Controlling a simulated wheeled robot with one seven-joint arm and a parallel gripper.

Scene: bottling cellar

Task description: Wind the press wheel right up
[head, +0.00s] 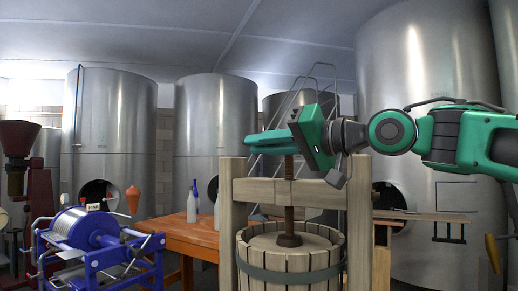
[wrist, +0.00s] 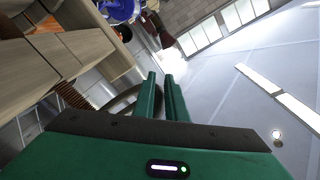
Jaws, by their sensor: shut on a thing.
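The wooden basket press stands right of centre in the head view, with its stave basket (head: 290,262) below a wooden crossbeam (head: 262,191). The dark screw (head: 289,215) runs upright through the beam, and its foot rests at the basket's lid. My green gripper (head: 258,143) lies sideways above the beam, at the screw's top. In the wrist view the press wheel (wrist: 122,102) shows as a dark curved rim running behind my fingers, beside the threaded screw (wrist: 72,95). The fingers are closed on the rim; the grip point is partly hidden. In the head view the wheel is mostly hidden by my gripper.
A blue-framed machine (head: 88,240) stands at the left. An orange-brown table (head: 185,232) holds bottles (head: 192,205) behind the press. Steel tanks (head: 110,140) line the back. A wooden bench (head: 430,216) is at the right. The space above the beam is open.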

